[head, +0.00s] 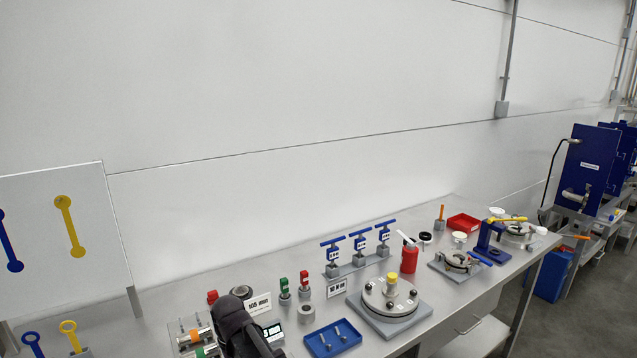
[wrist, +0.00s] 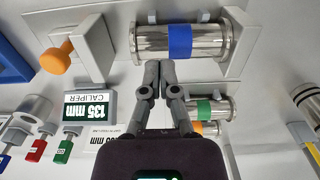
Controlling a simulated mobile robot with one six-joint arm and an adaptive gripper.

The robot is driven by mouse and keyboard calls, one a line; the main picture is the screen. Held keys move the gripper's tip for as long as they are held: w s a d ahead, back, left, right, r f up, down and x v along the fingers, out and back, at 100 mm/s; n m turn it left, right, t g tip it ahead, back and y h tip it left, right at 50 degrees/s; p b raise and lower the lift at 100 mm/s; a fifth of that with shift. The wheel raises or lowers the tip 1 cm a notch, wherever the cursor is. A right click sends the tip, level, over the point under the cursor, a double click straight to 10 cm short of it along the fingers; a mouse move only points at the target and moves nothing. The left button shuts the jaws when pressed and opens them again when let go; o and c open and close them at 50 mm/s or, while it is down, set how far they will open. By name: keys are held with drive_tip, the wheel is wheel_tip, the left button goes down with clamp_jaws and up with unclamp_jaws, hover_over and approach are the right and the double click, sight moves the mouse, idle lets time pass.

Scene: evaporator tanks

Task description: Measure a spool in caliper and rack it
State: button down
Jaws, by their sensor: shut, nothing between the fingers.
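In the wrist view a metal spool with a blue band (wrist: 180,41) lies across the grey caliper (wrist: 98,42), between its two upright jaws. The caliper has an orange knob (wrist: 57,58) at its left. Its display (wrist: 90,108) appears to read 135 mm. My gripper (wrist: 158,68) is shut and empty, with its fingertips just below the blue-banded spool in the picture; whether they touch it is unclear. Spools with a green band (wrist: 205,107) and an orange band (wrist: 210,128) lie at the right, partly hidden.
In the head view a blue tray (head: 332,338) with small parts lies right of my arm. A card reading 105 mm (head: 258,304) stands behind it.

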drive_tip(key=shift+f+b, duration=1.05)
drive_tip(key=shift+f, duration=0.05)
drive_tip(key=shift+w+d, duration=0.45)
drive_tip(key=shift+d, duration=0.3)
idle(1.1)
drive_tip(key=shift+r, duration=0.25)
drive_tip(key=shift+r+p, duration=2.8)
drive_tip(key=shift+p, duration=0.3)
